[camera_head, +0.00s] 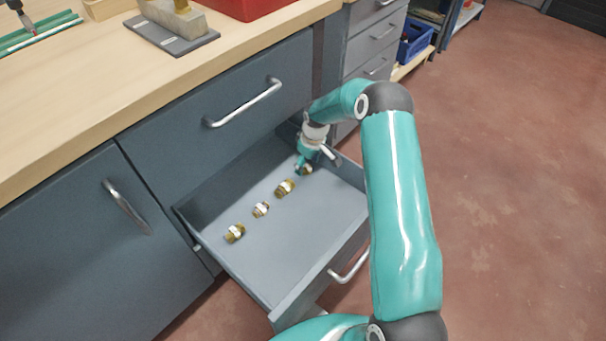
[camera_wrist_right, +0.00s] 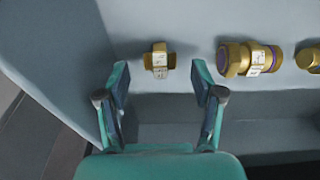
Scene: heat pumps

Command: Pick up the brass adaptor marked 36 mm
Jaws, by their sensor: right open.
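Several brass adaptors with white labels lie in a row in the open drawer (camera_head: 290,233); the label markings are too small to read. My right gripper (camera_head: 303,165) is low over the far end of the row. In the right wrist view it (camera_wrist_right: 161,82) is open and empty, its fingertips either side of a small adaptor (camera_wrist_right: 159,47) and just short of it. A larger adaptor (camera_wrist_right: 232,60) with a purple ring lies to the right, and another (camera_wrist_right: 314,60) is cut off at the edge. The head view also shows the nearest adaptor (camera_head: 235,233).
The drawer walls stand close around the right gripper; a closed drawer with a bar handle (camera_head: 243,104) is above. The wooden worktop (camera_head: 130,92) holds a red box (camera_head: 240,8) and a grey plate (camera_head: 192,45). The floor at the right is clear.

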